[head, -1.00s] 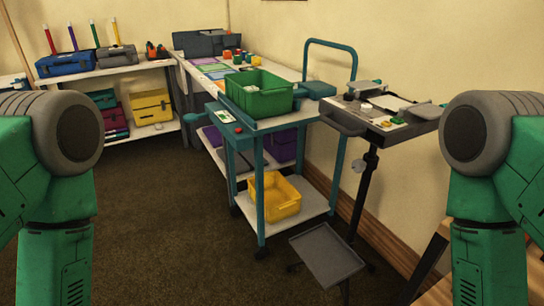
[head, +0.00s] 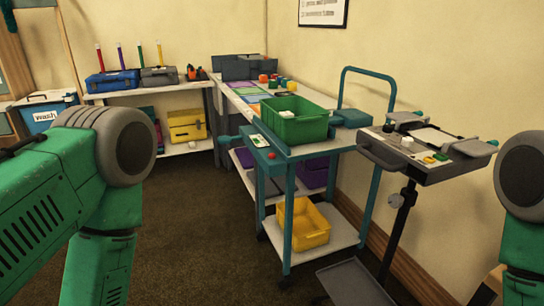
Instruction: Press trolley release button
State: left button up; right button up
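The teal trolley (head: 288,220) stands right of centre in the head view, with a green bin (head: 297,121) on its top and a yellow bin (head: 303,223) on its lower shelf. At its near left corner is a teal panel (head: 262,158). A small red button (head: 271,156) and a white label with green marks (head: 259,141) show on this panel. Which control is the release button I cannot tell for sure. My green arms show at the left and right edges. Both grippers are out of the picture, so nothing shows of what they hold.
A grey instrument stand (head: 428,160) on a black pole is close to the trolley's right. A grey tray (head: 354,284) sits low in front. A shelf with a blue toolbox (head: 112,81) is at the back left. Dark carpet (head: 195,235) left of the trolley is clear.

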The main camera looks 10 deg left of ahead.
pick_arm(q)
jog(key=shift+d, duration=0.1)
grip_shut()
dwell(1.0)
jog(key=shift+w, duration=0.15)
